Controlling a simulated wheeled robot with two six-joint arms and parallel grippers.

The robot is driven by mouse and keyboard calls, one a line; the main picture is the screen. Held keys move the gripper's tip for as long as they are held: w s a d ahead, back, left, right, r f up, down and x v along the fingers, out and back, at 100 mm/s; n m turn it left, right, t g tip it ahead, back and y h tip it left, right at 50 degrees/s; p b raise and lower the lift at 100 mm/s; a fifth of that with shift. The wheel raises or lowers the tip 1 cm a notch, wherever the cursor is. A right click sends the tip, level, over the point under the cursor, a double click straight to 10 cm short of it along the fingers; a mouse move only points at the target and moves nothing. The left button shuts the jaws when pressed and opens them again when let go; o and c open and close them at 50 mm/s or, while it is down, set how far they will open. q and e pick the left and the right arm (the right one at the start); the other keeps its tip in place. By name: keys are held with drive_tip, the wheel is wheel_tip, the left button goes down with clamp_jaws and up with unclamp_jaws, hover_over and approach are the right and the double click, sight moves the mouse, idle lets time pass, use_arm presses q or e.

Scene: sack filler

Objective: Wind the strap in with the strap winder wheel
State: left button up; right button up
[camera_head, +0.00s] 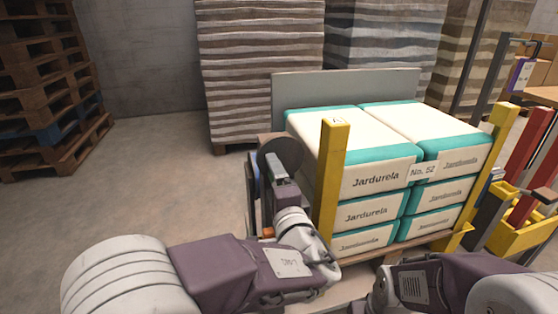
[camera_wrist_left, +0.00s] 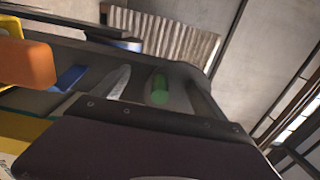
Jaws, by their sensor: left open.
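The strap winder wheel (camera_head: 280,150) is a dark grey disc on the left side of the sack pallet, partly hidden behind my left gripper (camera_head: 276,166). My left gripper is open and reaches up to the face of the wheel. In the left wrist view a green knob (camera_wrist_left: 160,88) shows between the two fingers (camera_wrist_left: 159,92), with dark grey surface around it. I cannot tell whether the fingers touch the knob. No strap can be made out clearly. My right arm shows at the lower right, but its gripper is out of view.
Teal and white sacks (camera_head: 374,182) stand stacked on a pallet between yellow posts (camera_head: 331,185). An orange part (camera_wrist_left: 27,64) is close to the left gripper in the wrist view. Wooden pallets (camera_head: 45,90) stand far left. The floor (camera_head: 150,190) left of the wheel is clear.

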use_arm(q)
drive_tip(key=shift+r, duration=0.1)
drive_tip(key=shift+d, duration=0.1)
drive_tip(key=b+v, duration=0.1)
drive_tip(key=v, duration=0.6)
drive_tip(key=shift+s+b, duration=0.3)
drive_tip(key=shift+s, duration=0.05)
